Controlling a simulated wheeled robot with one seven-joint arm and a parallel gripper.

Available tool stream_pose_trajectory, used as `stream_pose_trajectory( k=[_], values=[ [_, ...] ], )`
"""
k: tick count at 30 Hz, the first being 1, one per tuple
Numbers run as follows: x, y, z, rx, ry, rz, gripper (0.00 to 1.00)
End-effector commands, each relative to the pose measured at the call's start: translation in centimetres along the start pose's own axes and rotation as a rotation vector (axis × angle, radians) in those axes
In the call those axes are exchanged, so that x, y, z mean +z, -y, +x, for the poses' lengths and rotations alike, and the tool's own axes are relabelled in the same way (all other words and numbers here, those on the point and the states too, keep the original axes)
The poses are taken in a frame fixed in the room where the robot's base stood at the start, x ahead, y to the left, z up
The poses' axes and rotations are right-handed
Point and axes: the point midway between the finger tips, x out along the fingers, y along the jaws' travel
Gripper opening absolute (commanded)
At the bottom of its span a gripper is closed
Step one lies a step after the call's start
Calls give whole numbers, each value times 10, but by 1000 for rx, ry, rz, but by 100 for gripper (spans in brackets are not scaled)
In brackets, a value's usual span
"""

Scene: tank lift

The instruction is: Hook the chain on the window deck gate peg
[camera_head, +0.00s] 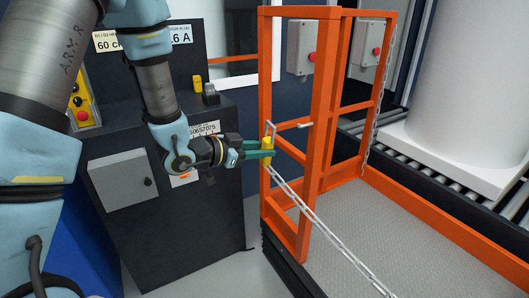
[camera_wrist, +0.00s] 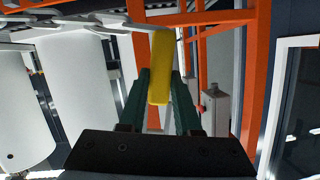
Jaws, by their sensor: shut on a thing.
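My gripper (camera_head: 269,153) is shut on a yellow handle (camera_head: 266,145), beside the near orange gate post. In the wrist view the yellow handle (camera_wrist: 159,68) stands between the green fingers of my gripper (camera_wrist: 160,85). A grey hook shows just above the handle. The silver chain (camera_head: 322,229) runs from near the handle down to the right across the deck opening, and its far end is out of frame. A short grey peg (camera_head: 305,125) sticks out at the orange post, close to the right of the handle. Whether hook and peg touch is unclear; they look apart.
The orange gate frame (camera_head: 319,95) rises around the grey deck floor (camera_head: 400,215). A second chain (camera_head: 378,100) hangs on the far post. A dark control cabinet (camera_head: 180,235) with a grey box stands left, under my arm. Rollers and a white tank (camera_head: 470,90) lie right.

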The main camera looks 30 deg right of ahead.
Motion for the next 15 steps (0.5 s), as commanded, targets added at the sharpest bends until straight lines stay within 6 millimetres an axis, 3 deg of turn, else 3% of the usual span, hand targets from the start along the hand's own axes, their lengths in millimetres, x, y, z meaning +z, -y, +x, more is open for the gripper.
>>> stream_pose_trajectory(
  k=[15],
  values=[
    [-12, -8, 20, 33, -9, 13, 0]
  ],
)
